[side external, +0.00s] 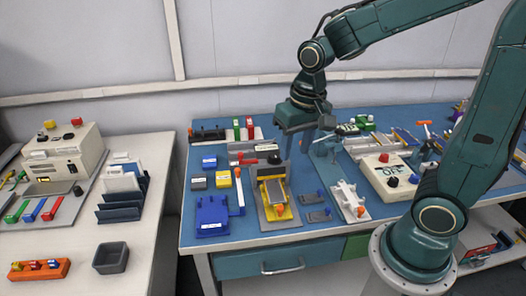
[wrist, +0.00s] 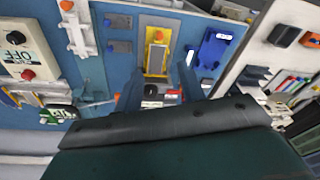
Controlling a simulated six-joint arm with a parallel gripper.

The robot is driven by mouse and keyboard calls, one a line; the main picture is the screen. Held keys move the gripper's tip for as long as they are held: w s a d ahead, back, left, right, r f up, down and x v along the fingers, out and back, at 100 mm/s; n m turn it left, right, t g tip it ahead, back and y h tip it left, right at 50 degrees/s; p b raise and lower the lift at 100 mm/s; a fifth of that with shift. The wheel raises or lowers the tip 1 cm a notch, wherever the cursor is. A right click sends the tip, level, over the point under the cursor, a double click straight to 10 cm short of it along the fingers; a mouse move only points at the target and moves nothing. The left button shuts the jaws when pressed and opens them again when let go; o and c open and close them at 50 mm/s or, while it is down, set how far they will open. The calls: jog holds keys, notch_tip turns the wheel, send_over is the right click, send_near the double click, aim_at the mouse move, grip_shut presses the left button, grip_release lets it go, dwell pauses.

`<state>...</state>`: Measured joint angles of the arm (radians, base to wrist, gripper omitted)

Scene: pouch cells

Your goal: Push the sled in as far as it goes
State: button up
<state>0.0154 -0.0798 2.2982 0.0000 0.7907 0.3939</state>
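A yellow sled fixture (side external: 284,213) stands on a grey base plate near the front middle of the blue table. A pale grey panel lies in its middle and a small orange knob shows at its front end; I cannot tell how far in the sled sits. In the wrist view the yellow fixture (wrist: 157,63) shows upside down, ahead of my fingertips, with the orange knob (wrist: 158,35) at its far end. My gripper (side external: 305,138) hangs above the table behind the fixture, apart from it. Its two fingers stand apart and empty in the wrist view (wrist: 158,84).
A red-handled clamp (side external: 243,158) stands just behind the fixture. A blue box (side external: 212,212) is to its left, and a white rail fixture (side external: 347,196) and small dark plates to its right. A beige OFF box (side external: 386,176) stands farther right. The blue front strip is clear.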

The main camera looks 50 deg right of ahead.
jog(key=m+g, duration=0.2)
send_over(281, 207)
notch_tip(281, 207, down, 6)
jog(key=shift+r, duration=0.15)
jog(key=shift+f, duration=6.9)
grip_shut()
